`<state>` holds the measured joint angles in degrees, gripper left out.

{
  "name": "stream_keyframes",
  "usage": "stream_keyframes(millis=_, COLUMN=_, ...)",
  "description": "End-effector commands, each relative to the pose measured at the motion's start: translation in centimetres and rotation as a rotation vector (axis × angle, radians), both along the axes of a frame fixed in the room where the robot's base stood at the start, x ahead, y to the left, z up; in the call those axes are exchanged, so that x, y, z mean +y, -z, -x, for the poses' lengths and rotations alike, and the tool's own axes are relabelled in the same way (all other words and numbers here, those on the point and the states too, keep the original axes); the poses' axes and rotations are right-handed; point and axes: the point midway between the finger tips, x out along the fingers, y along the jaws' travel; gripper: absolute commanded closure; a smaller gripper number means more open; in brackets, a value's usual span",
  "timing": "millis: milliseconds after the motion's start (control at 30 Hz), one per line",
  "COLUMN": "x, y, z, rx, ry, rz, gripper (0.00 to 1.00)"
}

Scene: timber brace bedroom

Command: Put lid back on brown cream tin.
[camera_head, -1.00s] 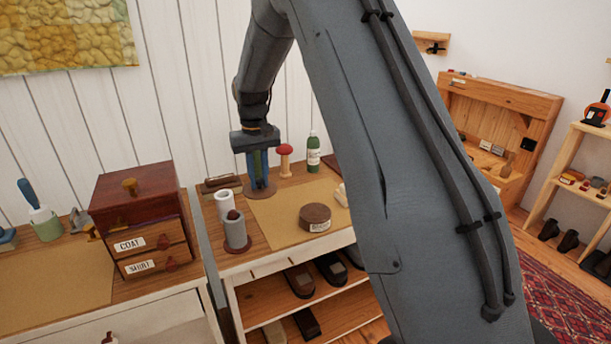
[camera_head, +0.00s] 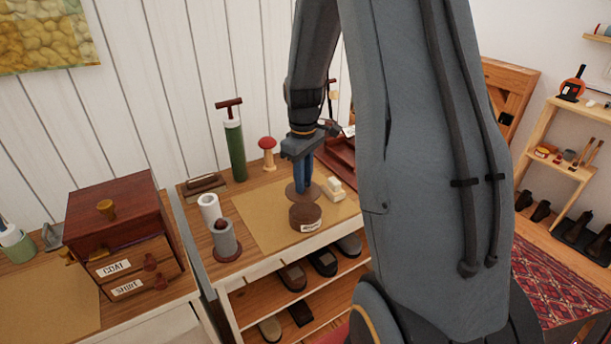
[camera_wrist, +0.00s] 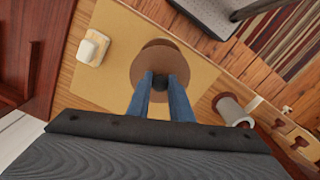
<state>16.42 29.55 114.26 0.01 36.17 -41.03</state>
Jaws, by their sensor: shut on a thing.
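The brown cream tin (camera_head: 305,217) is round and dark brown, with a pale label on its front. It stands on the tan mat near the shelf unit's front edge. My gripper (camera_head: 303,189) points down with its blue fingers shut on the dark knob of the lid, a flat brown disc (camera_head: 291,191). The lid looks level and sits just above or behind the tin's top; I cannot tell whether they touch. In the wrist view my gripper (camera_wrist: 160,80) grips the knob at the middle of the lid (camera_wrist: 147,70). The lid hides most of what is below it.
A cream block (camera_head: 334,187) lies right of the tin. A grey cylinder (camera_head: 225,240) and white roll (camera_head: 208,207) stand left. Behind are a red-topped mushroom (camera_head: 268,152), a green pump (camera_head: 235,150) and a brush (camera_head: 206,184). The tan mat (camera_head: 258,215) is clear left of the tin.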

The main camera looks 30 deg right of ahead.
Motion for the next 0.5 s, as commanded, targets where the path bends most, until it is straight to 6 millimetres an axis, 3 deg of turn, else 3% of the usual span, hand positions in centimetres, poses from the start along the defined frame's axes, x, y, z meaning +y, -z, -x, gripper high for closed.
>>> stream_keyframes(millis=500, x=-0.1, y=2.8, z=0.5, rx=0.001, ry=-0.015, rz=0.000, gripper=1.00)
